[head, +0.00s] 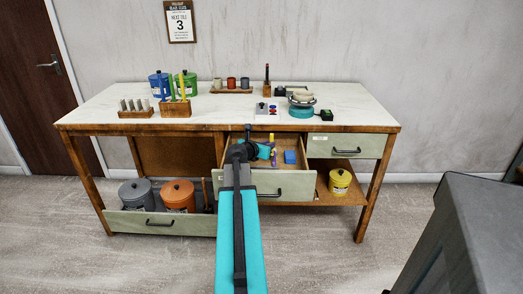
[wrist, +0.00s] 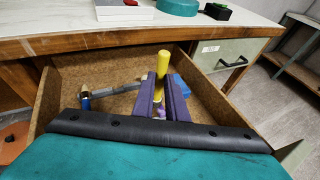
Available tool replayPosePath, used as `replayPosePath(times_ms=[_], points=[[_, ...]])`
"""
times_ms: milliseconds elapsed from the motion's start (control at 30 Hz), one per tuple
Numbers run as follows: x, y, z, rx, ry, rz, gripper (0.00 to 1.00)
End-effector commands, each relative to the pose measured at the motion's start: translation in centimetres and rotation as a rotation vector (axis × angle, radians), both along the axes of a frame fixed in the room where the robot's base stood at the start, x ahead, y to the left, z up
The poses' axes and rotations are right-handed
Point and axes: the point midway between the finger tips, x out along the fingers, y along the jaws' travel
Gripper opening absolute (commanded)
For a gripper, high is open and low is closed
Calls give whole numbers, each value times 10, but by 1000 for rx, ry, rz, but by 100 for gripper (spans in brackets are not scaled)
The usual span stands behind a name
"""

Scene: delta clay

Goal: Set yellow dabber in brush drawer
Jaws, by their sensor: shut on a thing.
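The yellow dabber (wrist: 163,66) stands upright between the two purple fingers of my gripper (wrist: 164,97), which is shut on it. Its yellow top rises above the fingers; its lower end is partly hidden by them. The brush drawer (wrist: 110,76) is pulled open, and the gripper and dabber are over or inside it; I cannot tell whether the dabber touches the floor. In the head view, the dabber (head: 272,138) shows small at my gripper (head: 272,152), inside the outline of the open drawer (head: 293,188).
In the drawer, a brush with a blue part (wrist: 85,101) lies left of the gripper, and a blue block (head: 290,157) lies to the right. The worktop (head: 345,103) edge overhangs the drawer's back. A closed drawer (head: 345,146) is at right, and a lower open drawer (head: 160,222) holds tubs.

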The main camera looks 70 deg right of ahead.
Motion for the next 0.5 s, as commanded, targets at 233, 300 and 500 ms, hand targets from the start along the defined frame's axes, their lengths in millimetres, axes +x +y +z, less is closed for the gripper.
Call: replayPosePath(times_ms=[233,300,500], points=[[29,-16,-3,0,1,1,0],[34,-18,-4,0,0,0,0],[39,-20,-4,0,0,-1,0]])
